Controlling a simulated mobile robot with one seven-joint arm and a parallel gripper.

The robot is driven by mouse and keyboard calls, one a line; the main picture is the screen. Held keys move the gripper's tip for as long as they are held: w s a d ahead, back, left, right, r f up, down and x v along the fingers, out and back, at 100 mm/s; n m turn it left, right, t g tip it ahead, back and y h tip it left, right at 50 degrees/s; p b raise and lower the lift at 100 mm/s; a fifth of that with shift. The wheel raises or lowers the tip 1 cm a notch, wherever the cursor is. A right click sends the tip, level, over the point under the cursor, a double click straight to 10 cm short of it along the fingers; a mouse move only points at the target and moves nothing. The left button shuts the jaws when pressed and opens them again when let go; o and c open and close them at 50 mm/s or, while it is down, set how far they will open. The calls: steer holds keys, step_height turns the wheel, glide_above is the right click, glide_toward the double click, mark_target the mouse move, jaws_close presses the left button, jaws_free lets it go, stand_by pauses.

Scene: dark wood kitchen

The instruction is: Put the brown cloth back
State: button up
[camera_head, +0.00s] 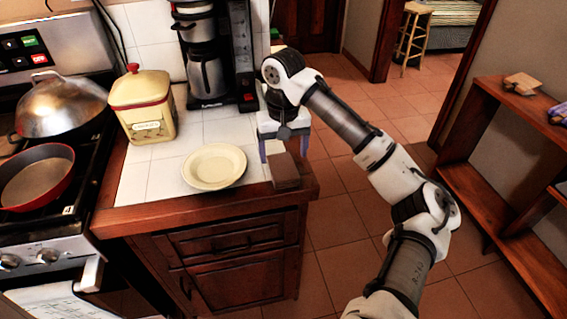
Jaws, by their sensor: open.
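The brown cloth (285,173) lies as a small folded block on the white tiled counter, at its right front corner, right of a cream plate. My gripper (285,152) points down just above and behind the cloth. Its fingers are apart, one to each side of the cloth's far end. I cannot tell whether they touch it.
The cream plate (214,166) lies left of the cloth. A yellow canister (143,108) and a coffee maker (206,72) stand behind. A stove with a red pan (36,178) is at left. A wooden shelf (480,175) stands at right; tiled floor lies between.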

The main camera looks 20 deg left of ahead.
mark_target(284, 169)
step_height(284, 169, up, 7)
stand_by(0.3)
